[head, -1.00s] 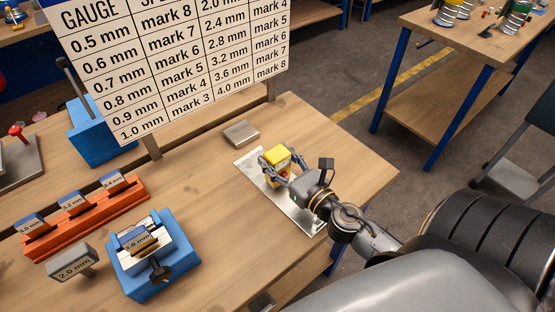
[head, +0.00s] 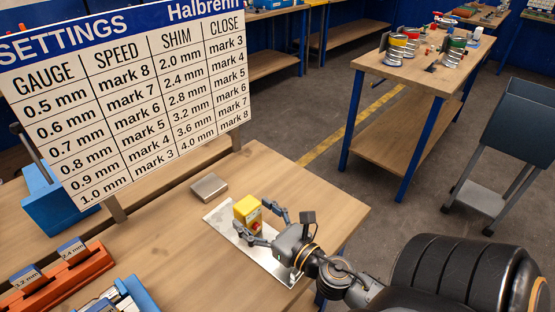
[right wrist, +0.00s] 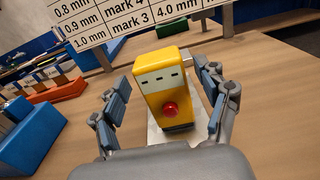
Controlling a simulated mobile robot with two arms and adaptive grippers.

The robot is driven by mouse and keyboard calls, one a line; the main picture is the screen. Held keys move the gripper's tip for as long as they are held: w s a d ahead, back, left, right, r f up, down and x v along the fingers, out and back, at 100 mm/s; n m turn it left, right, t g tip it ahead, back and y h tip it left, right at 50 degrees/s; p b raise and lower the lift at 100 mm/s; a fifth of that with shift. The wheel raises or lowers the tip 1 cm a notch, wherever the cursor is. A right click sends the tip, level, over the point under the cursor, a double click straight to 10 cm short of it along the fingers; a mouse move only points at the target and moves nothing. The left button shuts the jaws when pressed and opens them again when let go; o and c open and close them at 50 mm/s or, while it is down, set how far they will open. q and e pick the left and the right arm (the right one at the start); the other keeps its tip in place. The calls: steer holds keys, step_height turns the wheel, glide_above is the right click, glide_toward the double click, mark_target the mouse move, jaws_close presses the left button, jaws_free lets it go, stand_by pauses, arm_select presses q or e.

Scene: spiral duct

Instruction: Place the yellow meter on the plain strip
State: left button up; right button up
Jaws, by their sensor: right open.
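The yellow meter (head: 247,211) stands upright on the plain metal strip (head: 266,262) on the wooden table. It has a red knob on its front and also shows large in the right wrist view (right wrist: 168,88). My right gripper (head: 262,222) is open, with one finger on each side of the meter. In the right wrist view its fingers (right wrist: 165,108) stand apart, with a clear gap on the left; the right finger is close to the meter, and I cannot tell whether it touches. My left gripper is not in view.
A small grey block (head: 209,187) lies beyond the strip. The settings board (head: 130,95) stands at the back left. An orange rack (head: 62,275) with labelled shims and a blue fixture (head: 125,297) are at the left. Bare table lies between them and the strip.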

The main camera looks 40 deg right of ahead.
steer(key=s+b, duration=0.1)
steer(key=s, duration=0.2)
steer(key=s+b, duration=0.4)
steer(key=s, duration=0.1)
steer(key=shift+s+d+f, duration=0.15)
steer(key=shift+s+d, duration=0.15)
steer(key=shift+d, duration=0.05)
steer(key=shift+s+r, duration=0.2)
steer(key=shift+s, duration=0.15)
